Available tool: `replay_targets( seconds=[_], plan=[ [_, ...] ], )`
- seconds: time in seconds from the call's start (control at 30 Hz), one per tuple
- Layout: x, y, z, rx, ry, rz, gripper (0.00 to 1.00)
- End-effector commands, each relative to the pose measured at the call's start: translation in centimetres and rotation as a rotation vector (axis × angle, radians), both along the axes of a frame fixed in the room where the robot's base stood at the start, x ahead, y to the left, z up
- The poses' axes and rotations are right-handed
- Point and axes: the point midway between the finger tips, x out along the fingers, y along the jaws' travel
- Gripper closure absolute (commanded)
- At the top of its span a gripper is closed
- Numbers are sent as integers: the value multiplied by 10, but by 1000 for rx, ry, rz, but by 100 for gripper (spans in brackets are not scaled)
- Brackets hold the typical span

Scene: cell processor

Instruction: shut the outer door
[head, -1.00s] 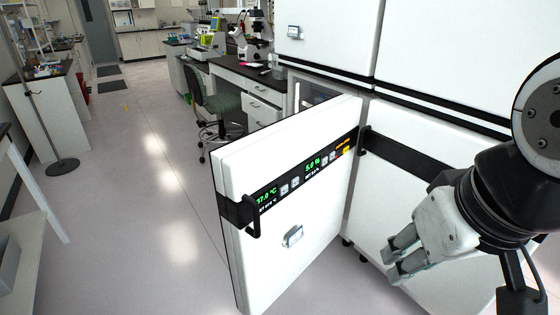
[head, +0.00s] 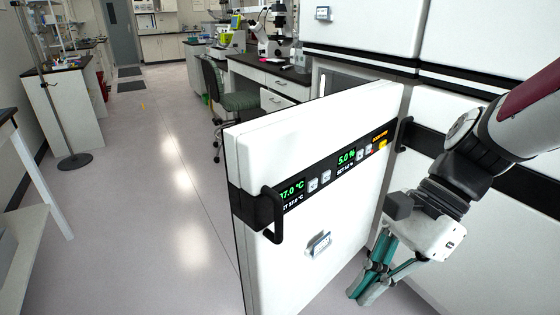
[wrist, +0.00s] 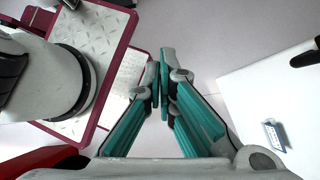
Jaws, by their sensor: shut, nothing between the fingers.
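The outer door (head: 335,215) of a white incubator cabinet stands wide open in the head view. In the wrist view the fingertips (wrist: 160,70) are together and empty. The door's white face (wrist: 270,100) is to their right, with a visible gap.
More white cabinet fronts (head: 470,115) stand behind my arm at the right. A chair (head: 235,100) and a lab bench (head: 265,75) with a microscope are beyond the door. The floor (head: 150,200) left of the door is clear. A stand (head: 73,160) is farther left.

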Motion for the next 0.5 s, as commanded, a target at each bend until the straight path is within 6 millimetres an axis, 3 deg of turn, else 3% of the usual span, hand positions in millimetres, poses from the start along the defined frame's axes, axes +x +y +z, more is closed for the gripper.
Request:
replay_targets(
  seconds=[0.03, 0.27, 0.5],
  plan=[
    [13, 4, -26, 36, 101, -86, 100],
    [64, 18, -92, 186, 551, -467, 100],
    [123, 15, -170, 328, 1052, -803, 100]
  ],
)
